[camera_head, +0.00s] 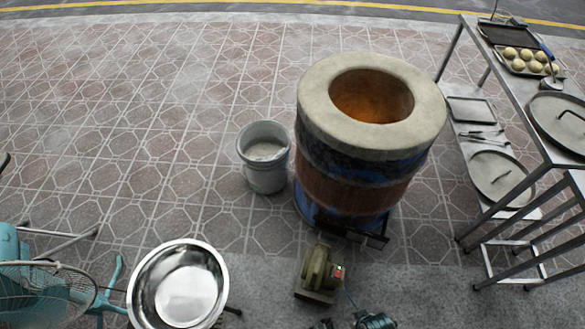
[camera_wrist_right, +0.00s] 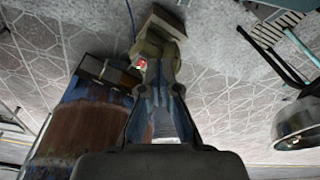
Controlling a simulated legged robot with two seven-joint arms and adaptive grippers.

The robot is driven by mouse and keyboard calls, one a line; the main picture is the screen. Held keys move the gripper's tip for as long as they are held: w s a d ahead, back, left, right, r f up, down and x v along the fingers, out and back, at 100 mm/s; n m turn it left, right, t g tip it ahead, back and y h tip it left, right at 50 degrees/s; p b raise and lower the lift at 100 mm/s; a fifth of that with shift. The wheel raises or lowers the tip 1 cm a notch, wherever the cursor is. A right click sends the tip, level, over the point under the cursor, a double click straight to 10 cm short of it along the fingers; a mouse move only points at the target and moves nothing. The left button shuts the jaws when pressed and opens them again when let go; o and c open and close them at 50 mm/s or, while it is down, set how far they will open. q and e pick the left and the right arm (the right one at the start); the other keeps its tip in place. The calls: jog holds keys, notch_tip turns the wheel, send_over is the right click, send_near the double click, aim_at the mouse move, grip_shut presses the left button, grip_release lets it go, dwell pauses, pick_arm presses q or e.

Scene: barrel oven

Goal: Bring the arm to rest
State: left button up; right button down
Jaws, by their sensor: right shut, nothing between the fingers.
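My right gripper (camera_wrist_right: 158,78) is in the right wrist view, with its fingers pointing up the picture. It is shut and empty. Beyond its fingertips is a small green-brown blower (camera_wrist_right: 160,40), which in the head view (camera_head: 320,273) stands on the floor in front of the oven. The gripper looks apart from the blower, but the exact gap is hard to judge. Small dark and bluish parts show at the bottom edge of the head view, too cut off to name. My left gripper is not in view.
The barrel oven (camera_head: 315,120) glows inside. A bucket (camera_head: 265,172) stands left of it. A metal bowl (camera_head: 150,285) and teal fan (camera_head: 40,290) are at lower left. A metal rack (camera_head: 545,140) with trays, dough balls and lids stands right. The tiled floor at upper left is clear.

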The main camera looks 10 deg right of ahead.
pick_arm(q)
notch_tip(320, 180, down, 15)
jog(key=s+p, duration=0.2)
jog(key=p, duration=0.9)
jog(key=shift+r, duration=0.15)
pick_arm(e)
notch_tip(320, 180, down, 15)
jog(key=s, duration=0.1)
jog(key=shift+s, duration=0.35)
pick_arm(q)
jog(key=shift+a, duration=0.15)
pick_arm(e)
jog(key=shift+a+r, duration=0.1)
